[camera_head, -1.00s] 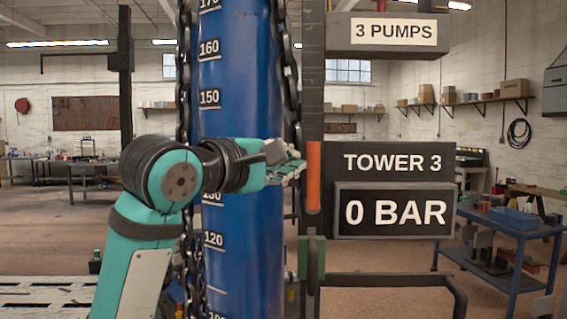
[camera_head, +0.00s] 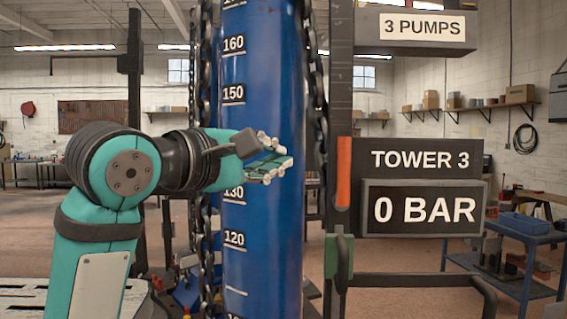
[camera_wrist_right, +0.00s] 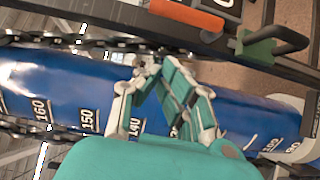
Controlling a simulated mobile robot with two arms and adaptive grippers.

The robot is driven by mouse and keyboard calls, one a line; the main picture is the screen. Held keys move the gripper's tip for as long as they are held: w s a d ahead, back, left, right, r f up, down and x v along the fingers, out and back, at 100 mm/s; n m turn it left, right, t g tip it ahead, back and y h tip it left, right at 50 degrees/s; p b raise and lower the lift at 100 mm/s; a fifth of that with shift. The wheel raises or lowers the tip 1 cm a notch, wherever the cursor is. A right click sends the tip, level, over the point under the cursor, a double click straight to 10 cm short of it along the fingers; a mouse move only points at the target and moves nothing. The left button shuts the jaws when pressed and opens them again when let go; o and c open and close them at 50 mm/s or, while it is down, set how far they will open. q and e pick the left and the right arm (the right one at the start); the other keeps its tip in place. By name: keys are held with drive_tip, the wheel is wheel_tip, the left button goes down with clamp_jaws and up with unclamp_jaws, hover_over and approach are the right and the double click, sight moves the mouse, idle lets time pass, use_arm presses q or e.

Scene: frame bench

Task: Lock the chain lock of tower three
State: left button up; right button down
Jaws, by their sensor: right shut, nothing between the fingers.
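Tower 3 shows as a tall blue cylinder (camera_head: 262,90) with white number marks and a dark chain (camera_head: 317,100) running up beside it. To its right, an upright orange bar (camera_head: 343,185) and a green block with a dark handle (camera_head: 338,260) sit on the dark post. I cannot tell which part is the chain lock. My right gripper (camera_head: 275,156) is shut and empty, in front of the cylinder and left of the orange bar, apart from it. The right wrist view shows its fingers (camera_wrist_right: 148,72), the orange bar (camera_wrist_right: 187,16) and the green block (camera_wrist_right: 256,47). My left gripper is not in view.
A sign reading TOWER 3 and 0 BAR (camera_head: 423,208) stands right of the post, under a 3 PUMPS sign (camera_head: 422,27). A dark bent bar (camera_head: 430,282) juts out below it. A blue bench (camera_head: 525,237) stands at the right.

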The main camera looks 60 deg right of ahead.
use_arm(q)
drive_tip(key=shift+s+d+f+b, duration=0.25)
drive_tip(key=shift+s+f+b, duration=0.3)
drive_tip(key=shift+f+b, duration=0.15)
use_arm(e)
drive_tip(key=a, duration=0.6)
drive_tip(key=shift+s, duration=0.2)
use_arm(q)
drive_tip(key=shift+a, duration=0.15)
use_arm(e)
drive_tip(key=shift+a+r, duration=0.1)
